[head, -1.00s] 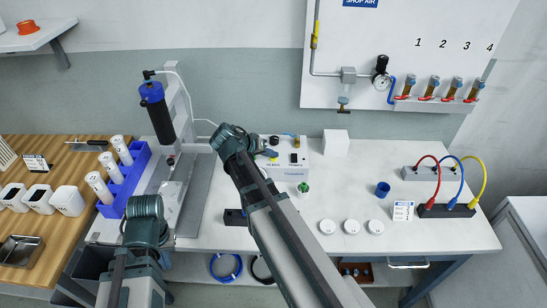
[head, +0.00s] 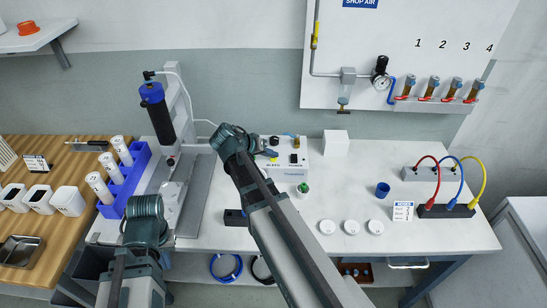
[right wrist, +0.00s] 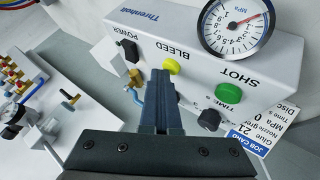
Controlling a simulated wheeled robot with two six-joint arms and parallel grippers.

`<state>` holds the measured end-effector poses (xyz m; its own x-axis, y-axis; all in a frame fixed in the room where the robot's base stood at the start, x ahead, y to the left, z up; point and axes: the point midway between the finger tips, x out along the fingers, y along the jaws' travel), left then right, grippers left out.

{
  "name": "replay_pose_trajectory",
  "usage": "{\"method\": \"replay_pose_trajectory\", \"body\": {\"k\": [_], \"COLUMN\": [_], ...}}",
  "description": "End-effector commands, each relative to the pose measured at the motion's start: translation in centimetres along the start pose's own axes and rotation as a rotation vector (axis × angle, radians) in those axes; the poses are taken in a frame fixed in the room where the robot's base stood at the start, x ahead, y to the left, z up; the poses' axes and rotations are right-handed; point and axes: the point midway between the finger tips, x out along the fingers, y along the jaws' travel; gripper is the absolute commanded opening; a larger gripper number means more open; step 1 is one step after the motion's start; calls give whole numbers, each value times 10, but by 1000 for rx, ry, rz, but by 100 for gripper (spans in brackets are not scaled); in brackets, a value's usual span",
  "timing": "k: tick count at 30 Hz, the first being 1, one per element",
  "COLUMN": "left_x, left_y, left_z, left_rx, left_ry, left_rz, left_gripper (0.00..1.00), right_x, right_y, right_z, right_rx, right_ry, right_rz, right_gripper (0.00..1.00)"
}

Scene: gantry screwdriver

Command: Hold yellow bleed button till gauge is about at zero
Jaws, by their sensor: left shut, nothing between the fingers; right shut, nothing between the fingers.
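In the right wrist view the yellow bleed button (right wrist: 172,66) sits on the face of a pale control box (right wrist: 190,48), by the label BLEED. My right gripper (right wrist: 161,78) is shut and empty, its tips at or just in front of the button; I cannot tell whether they touch it. The round white gauge (right wrist: 236,27) shows red near one side; its exact reading is unclear. In the head view the box (head: 287,174) stands on the bench, with my right gripper (head: 266,153) at its left side. My left gripper (head: 145,212) is at lower left, its fingers hard to make out.
A green button (right wrist: 229,93), a dark knob (right wrist: 209,119) and a black power switch (right wrist: 128,50) are near the yellow button. A job card (right wrist: 250,138) is beside the box. The blue-topped cylinder (head: 155,105) stands left. Bench front is partly clear.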

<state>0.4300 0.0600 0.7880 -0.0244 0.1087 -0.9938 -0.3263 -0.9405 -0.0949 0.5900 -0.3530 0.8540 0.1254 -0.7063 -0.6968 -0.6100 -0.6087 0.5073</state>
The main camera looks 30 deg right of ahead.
Motion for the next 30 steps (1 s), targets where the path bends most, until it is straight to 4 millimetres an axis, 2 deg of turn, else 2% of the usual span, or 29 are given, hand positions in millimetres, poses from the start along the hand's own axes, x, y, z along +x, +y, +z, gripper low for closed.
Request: {"method": "replay_pose_trajectory", "body": {"k": [7, 20, 30], "left_x": [-15, -16, -46], "left_y": [-1, -2, -4], "left_z": [1, 1, 3], "left_rx": [0, 0, 0], "left_ry": [0, 0, 0], "left_rz": [0, 0, 0], "left_gripper": [0, 0, 0], "right_x": [-10, -12, -32], "right_y": [7, 8, 23], "right_z": [-8, -9, -23], "right_rx": [0, 0, 0], "right_ry": [0, 0, 0], "right_rz": [0, 0, 0], "right_gripper": [0, 0, 0]}}
